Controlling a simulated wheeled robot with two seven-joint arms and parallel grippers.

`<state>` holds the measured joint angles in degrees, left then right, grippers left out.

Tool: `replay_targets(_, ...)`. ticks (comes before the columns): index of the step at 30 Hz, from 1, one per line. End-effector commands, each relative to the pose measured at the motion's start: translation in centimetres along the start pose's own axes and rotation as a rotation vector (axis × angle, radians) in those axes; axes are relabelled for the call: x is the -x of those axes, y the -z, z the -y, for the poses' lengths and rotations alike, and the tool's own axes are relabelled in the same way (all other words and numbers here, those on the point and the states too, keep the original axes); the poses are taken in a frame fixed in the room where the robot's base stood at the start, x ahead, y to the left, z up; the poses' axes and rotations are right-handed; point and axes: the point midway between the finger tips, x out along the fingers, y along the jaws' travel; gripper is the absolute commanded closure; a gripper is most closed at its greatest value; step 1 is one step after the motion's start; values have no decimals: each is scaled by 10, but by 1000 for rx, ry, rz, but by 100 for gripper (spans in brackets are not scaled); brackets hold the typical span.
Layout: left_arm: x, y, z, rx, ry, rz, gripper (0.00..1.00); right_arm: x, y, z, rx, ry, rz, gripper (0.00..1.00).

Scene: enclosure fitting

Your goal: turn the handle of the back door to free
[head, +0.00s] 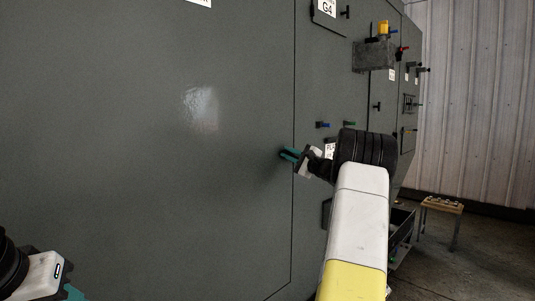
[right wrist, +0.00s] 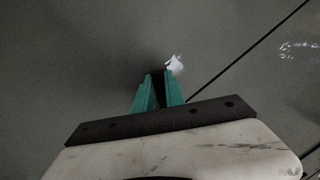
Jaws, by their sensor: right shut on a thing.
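The back door appears to be the large flat grey panel (head: 150,120) filling the left of the head view; its right edge is a thin dark seam. My right gripper (head: 287,153) is at the panel near that seam. In the right wrist view its teal fingers (right wrist: 158,92) are closed around a dark handle (right wrist: 157,76), mostly hidden between them. A small white patch (right wrist: 175,65) shows just beside the fingertips. The handle's angle cannot be made out. My left gripper (head: 70,292) is only partly in view at the bottom left, apart from the panel; its jaw opening is hidden.
A small wooden stool (head: 441,205) stands on the floor at the right.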

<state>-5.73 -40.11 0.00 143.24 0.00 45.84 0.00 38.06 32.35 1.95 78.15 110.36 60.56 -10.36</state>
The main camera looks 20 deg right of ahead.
Motion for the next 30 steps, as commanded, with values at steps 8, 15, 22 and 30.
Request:
replay_targets(8, 0, 0, 0, 0, 0, 0, 64, 1, 2, -6, 231, -1, 45, 100)
replay_targets(15, 0, 0, 0, 0, 0, 0, 64, 2, 3, -8, 374, -2, 73, 100)
replay_targets(22, 0, 0, 0, 0, 0, 0, 64, 2, 3, -10, 447, -3, 88, 100)
replay_targets(30, 0, 0, 0, 0, 0, 0, 64, 2, 3, -11, 470, -3, 93, 100)
